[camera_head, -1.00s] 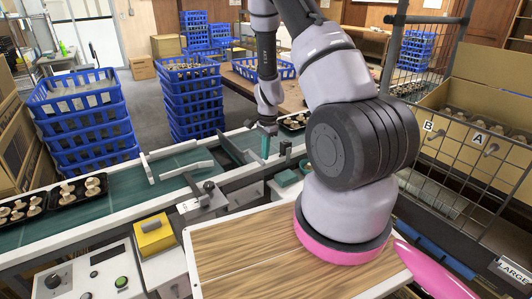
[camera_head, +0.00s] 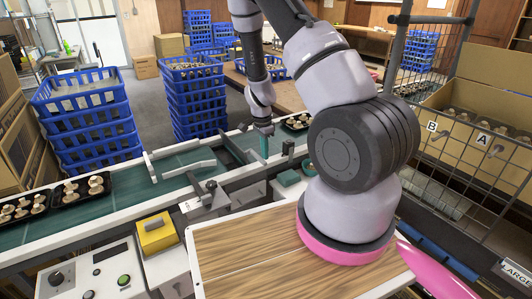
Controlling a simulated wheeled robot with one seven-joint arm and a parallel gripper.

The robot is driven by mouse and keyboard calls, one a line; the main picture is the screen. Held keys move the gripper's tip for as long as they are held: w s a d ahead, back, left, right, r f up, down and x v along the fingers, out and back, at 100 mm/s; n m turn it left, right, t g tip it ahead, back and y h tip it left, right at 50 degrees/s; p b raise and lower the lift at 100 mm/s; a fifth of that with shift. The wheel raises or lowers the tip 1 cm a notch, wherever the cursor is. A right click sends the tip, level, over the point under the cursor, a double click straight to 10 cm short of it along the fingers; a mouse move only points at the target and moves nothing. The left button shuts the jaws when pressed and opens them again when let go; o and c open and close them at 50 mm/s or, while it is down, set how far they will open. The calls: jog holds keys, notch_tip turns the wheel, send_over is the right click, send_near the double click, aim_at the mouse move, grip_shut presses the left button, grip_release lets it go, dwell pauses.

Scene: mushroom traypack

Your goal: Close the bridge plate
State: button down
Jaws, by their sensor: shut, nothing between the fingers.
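A dark grey plate, apparently the bridge plate (camera_head: 233,151), stands tilted up across the conveyor line, right of the white guide rails. Whether the fingertips touch the plate, I cannot tell. The plate's lower edge and hinge are partly hidden by the conveyor's near rail and small fittings.
The green conveyor belt (camera_head: 130,185) carries black mushroom trays (camera_head: 52,205) at left and others beyond my gripper. A black-knobbed clamp (camera_head: 210,187) sits on the near rail. Blue crate stacks (camera_head: 195,100) stand behind. A wire rack (camera_head: 450,150) is at right.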

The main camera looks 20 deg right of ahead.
jog(key=shift+s+a+r+t+h, duration=0.1)
jog(key=shift+s+a+t+h, duration=0.1)
jog(key=shift+a+h, duration=0.75)
jog(key=shift+s+a+t+h, duration=0.1)
jog(key=shift+s+a+h, duration=0.05)
jog(key=shift+a+h, duration=0.8)
jog(key=shift+s+a+f+t+h, duration=0.3)
jog(key=shift+a+f+h, duration=0.6)
jog(key=shift+a+h, duration=0.45)
jog(key=shift+s+a+f+t+h, duration=0.25)
jog(key=shift+a+f+h, duration=0.65)
jog(key=shift+a+h, duration=0.4)
jog(key=shift+s+a+f+t+h, duration=0.3)
jog(key=shift+a+f+h, duration=0.6)
jog(key=shift+a+h, duration=0.45)
jog(key=shift+a+f, duration=0.15)
jog(key=shift+f, duration=0.05)
